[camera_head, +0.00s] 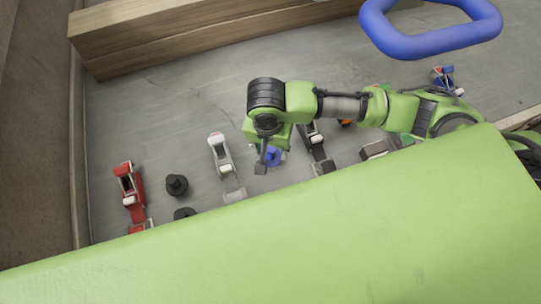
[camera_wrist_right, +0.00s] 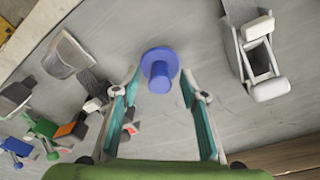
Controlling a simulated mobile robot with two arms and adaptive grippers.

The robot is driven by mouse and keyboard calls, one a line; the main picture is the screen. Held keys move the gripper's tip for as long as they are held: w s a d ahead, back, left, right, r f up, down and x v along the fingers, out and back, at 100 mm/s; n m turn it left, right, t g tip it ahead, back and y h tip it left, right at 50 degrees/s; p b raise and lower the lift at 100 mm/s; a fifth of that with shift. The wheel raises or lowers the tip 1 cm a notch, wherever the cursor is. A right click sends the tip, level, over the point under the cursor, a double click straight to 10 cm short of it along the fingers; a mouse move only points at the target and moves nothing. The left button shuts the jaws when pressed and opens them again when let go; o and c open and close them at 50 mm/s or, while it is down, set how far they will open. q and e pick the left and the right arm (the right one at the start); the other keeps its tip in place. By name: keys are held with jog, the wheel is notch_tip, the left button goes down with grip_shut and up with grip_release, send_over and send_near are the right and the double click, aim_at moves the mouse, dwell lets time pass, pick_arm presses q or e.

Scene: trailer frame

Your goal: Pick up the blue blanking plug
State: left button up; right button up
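The blue blanking plug (camera_wrist_right: 160,68) stands on the grey surface, a round flange with a stem pointing toward the wrist camera. In the head view the plug (camera_head: 275,156) is partly hidden by my right gripper (camera_head: 264,160), which points down over it. In the wrist view my right gripper (camera_wrist_right: 159,85) is open. Its two teal-lined fingers are apart, one to each side of the plug in the picture, with no visible contact. My left gripper is out of view.
Two black plugs (camera_head: 176,185) and a red clamp (camera_head: 129,188) are farther left. A wooden beam (camera_head: 190,32) lies behind; a blue ring (camera_head: 400,46) is at upper right.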

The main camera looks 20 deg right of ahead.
jog(key=shift+d+f, duration=0.1)
jog(key=shift+f, duration=0.4)
jog(key=shift+c, duration=0.5)
grip_shut()
jog(key=shift+r, duration=0.1)
